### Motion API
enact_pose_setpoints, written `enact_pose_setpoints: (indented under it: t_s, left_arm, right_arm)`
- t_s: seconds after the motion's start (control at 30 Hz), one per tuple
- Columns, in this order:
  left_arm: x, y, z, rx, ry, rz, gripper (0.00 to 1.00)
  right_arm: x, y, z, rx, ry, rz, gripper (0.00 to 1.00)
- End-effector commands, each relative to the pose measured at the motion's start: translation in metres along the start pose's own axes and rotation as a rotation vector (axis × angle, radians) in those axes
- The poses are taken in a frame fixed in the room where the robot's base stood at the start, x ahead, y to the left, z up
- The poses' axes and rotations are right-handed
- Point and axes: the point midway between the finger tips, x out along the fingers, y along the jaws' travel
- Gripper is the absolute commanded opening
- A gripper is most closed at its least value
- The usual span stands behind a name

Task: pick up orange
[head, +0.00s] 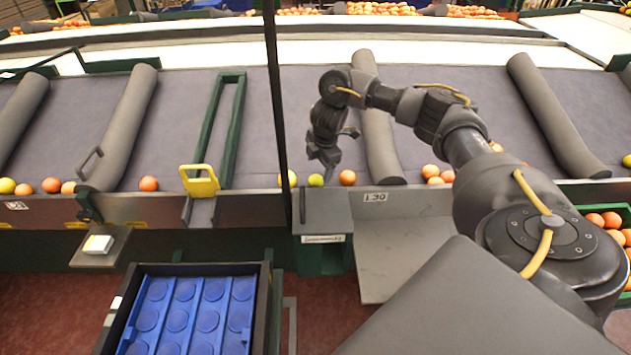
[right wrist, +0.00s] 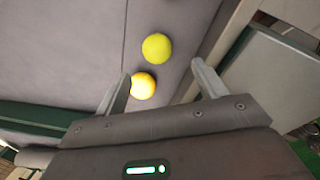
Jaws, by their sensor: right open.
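Near my right gripper (head: 328,165), a yellow fruit (head: 288,179), a yellow-green fruit (head: 316,180) and an orange (head: 347,177) lie at the sorting table's lower edge. My right gripper is open and empty, just above the yellow-green fruit and the orange. In the right wrist view, the open fingers (right wrist: 161,68) point towards two fruits. A bright yellow one (right wrist: 143,86) is near the left finger, and a yellow-green one (right wrist: 157,47) lies beyond the fingertips. I cannot tell whether anything touches. My left gripper is not in view.
Grey padded dividers (head: 125,125) and a green frame (head: 235,125) split the sloped table (head: 180,110). A dark vertical post (head: 272,70) stands left of the gripper. A blue tray (head: 150,290) sits below left. A green crate (head: 625,208) of oranges stands at right.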

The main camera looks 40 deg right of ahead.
Motion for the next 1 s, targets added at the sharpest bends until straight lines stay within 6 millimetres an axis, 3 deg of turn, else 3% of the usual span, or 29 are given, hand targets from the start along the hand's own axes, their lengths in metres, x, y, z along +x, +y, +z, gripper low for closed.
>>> enact_pose_setpoints:
  t_s: [0.1, 0.43, 0.7, 1.0]
  left_arm:
    - [0.006, 0.0, 0.001, 0.0, 0.0, 0.0, 0.55]
    - [0.005, 0.0, 0.001, 0.0, 0.0, 0.0, 0.55]
    - [0.0, 0.0, 0.002, 0.0, -0.002, 0.0, 0.55]
    - [0.0, 0.0, 0.002, 0.0, -0.003, 0.0, 0.55]
  right_arm:
    - [0.019, 0.0, -0.001, 0.0, 0.0, -0.001, 0.71]
    - [0.031, 0.001, -0.002, -0.003, 0.0, -0.001, 0.71]
    - [0.07, 0.003, 0.002, -0.003, 0.0, -0.002, 0.71]
    - [0.078, 0.003, 0.002, -0.004, 0.0, 0.001, 0.71]
